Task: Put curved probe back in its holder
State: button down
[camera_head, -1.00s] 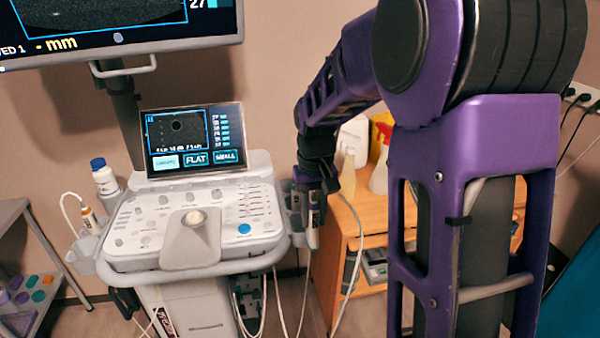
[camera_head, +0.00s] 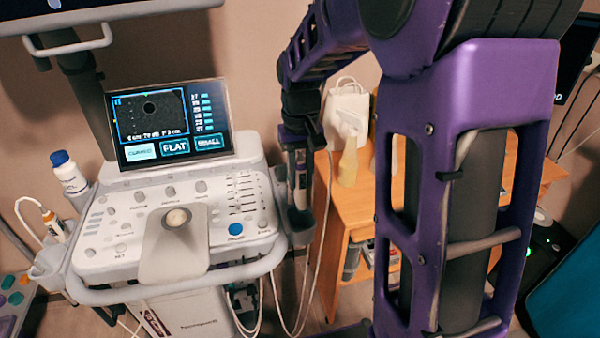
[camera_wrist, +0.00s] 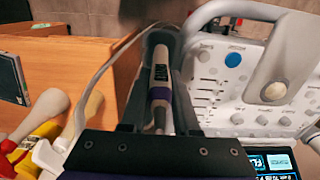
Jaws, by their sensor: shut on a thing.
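The curved probe (camera_wrist: 161,75) is a pale handle with a dark label and a purple band. My gripper (camera_wrist: 160,95) is shut on it, with a dark finger along each side. In the head view my gripper (camera_head: 298,165) is at the right side of the white ultrasound console (camera_head: 180,215), and the probe is mostly hidden there. A grey holder cup (camera_head: 300,226) on the console's right edge shows just below the gripper. Whether the probe's tip is inside the cup cannot be told.
Another probe (camera_head: 53,226) with an orange band stands in a holder on the console's left side. A wooden cabinet (camera_head: 350,215) with bottles is close on the right. Loose cables (camera_head: 310,285) hang below the console.

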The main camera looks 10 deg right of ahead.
aim_at(300, 153)
jog(key=shift+f+b, duration=2.3)
jog(key=shift+f, duration=2.35)
jog(key=shift+f, duration=0.4)
jog(key=c, duration=0.6)
grip_release()
jog(key=shift+w+r, duration=0.15)
jog(key=shift+r, duration=0.4)
notch_tip(300, 153, up, 16)
jog(key=p, duration=0.3)
jog(key=shift+r+p, duration=0.2)
jog(key=shift+p, duration=0.2)
